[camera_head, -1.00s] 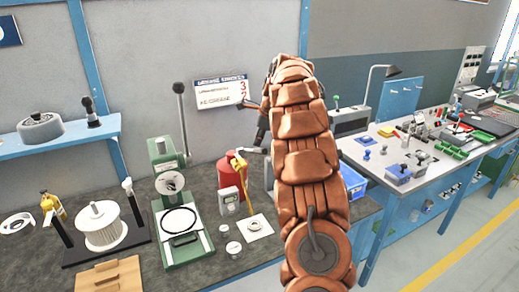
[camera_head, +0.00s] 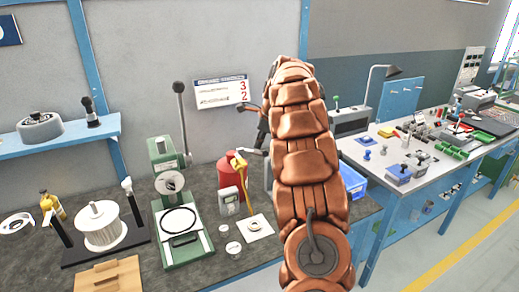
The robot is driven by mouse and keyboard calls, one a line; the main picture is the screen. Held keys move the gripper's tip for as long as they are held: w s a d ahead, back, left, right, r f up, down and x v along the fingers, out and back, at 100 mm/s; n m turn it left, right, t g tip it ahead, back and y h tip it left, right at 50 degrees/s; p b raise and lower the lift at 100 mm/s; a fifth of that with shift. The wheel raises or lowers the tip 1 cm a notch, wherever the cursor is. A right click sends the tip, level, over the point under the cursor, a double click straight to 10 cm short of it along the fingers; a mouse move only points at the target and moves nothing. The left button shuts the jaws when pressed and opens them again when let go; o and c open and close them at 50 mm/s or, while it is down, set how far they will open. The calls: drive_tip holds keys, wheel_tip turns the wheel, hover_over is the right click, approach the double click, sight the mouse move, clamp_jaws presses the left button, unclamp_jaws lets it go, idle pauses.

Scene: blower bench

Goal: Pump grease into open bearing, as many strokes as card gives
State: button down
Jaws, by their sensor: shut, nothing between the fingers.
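The card (camera_head: 221,91) on the back wall has a blue header, small unreadable lines and red digits 3 and 2 at its right edge. A red grease pump (camera_head: 228,170) stands on the dark bench below it, with a grey handle at its top. A yellow hose (camera_head: 243,182) runs from it towards an open bearing (camera_head: 254,226) on a white square pad. My gripper (camera_head: 262,128) is shut and empty, mostly hidden behind my arm; its dark parts show right of the card and above the pump handle, apparently apart from it.
A grey meter (camera_head: 228,201) stands before the pump, with small white pots in front. A green press (camera_head: 183,228) stands left of it. A blue bin (camera_head: 352,182) lies right of my arm. A second table (camera_head: 440,175) with many small parts is farther right.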

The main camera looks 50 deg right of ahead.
drive_tip(key=shift+s+a+f+b, duration=0.15)
drive_tip(key=shift+s+f+b, duration=0.25)
drive_tip(key=shift+f, duration=0.5)
drive_tip(key=shift+s+a+f+b, duration=0.15)
drive_tip(key=shift+s+f+b, duration=0.25)
drive_tip(key=shift+f, duration=0.45)
drive_tip(key=shift+s+a+f+b, duration=0.15)
drive_tip(key=shift+s+f+b, duration=0.2)
drive_tip(key=shift+f, duration=0.55)
idle(3.8)
drive_tip(key=shift+w+d+r+p, duration=0.2)
drive_tip(key=shift+w+r+p, duration=0.3)
drive_tip(key=shift+r+p, duration=0.75)
drive_tip(key=shift+w+d+r+p, duration=0.2)
drive_tip(key=shift+w+r+p, duration=0.35)
drive_tip(key=shift+r+p, duration=0.7)
drive_tip(key=shift+w+d+r+p, duration=0.2)
drive_tip(key=shift+w+r+p, duration=0.3)
drive_tip(key=shift+r+p, duration=0.75)
